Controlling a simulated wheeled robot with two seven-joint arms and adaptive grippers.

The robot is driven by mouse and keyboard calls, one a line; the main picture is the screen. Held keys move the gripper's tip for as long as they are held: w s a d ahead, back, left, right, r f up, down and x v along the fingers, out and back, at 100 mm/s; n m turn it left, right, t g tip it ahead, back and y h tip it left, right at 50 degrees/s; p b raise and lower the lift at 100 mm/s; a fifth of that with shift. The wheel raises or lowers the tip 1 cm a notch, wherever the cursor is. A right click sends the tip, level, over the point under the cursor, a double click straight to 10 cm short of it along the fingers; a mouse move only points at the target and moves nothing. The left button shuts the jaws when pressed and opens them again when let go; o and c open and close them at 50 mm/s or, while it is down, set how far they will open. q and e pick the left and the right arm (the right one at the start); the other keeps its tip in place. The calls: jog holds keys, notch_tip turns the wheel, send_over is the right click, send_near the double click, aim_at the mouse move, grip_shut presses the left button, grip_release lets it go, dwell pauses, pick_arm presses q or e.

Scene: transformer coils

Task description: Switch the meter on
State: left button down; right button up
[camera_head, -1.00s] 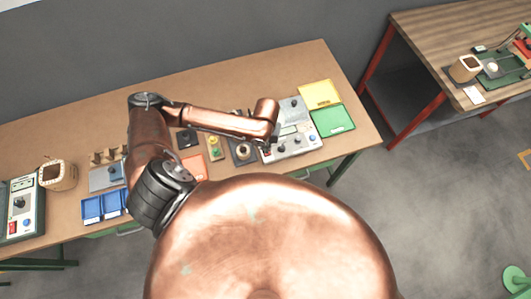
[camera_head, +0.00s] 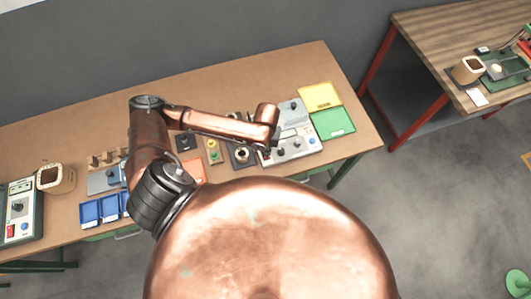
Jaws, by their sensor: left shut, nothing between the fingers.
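The meter, a light grey box with a small display and several knobs (camera_head: 297,142), stands on the right part of the workbench. My left arm reaches across the bench from the left. My left gripper (camera_head: 265,154) is small and dark, shut and empty, at the meter's left front corner. I cannot tell whether it touches the meter. The arm's wrist hides part of the meter's left side, and the switch cannot be made out clearly. My right gripper is out of view.
A yellow tray (camera_head: 319,97) and a green tray (camera_head: 332,123) lie right of the meter. A round-topped dark part (camera_head: 241,154) and a yellow-green block (camera_head: 213,151) stand to its left. Blue bins (camera_head: 101,209) and another instrument (camera_head: 19,212) are at far left.

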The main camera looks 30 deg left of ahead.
pick_arm(q)
jog(key=shift+w, duration=0.15)
jog(key=shift+f, duration=0.1)
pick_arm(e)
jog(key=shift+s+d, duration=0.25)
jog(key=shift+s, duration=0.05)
pick_arm(q)
jog(key=shift+f, duration=0.15)
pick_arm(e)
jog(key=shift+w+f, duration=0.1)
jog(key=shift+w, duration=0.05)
pick_arm(q)
jog(key=shift+f, duration=0.2)
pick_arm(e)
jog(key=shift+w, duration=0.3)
pick_arm(q)
jog(key=shift+f+b, duration=0.35)
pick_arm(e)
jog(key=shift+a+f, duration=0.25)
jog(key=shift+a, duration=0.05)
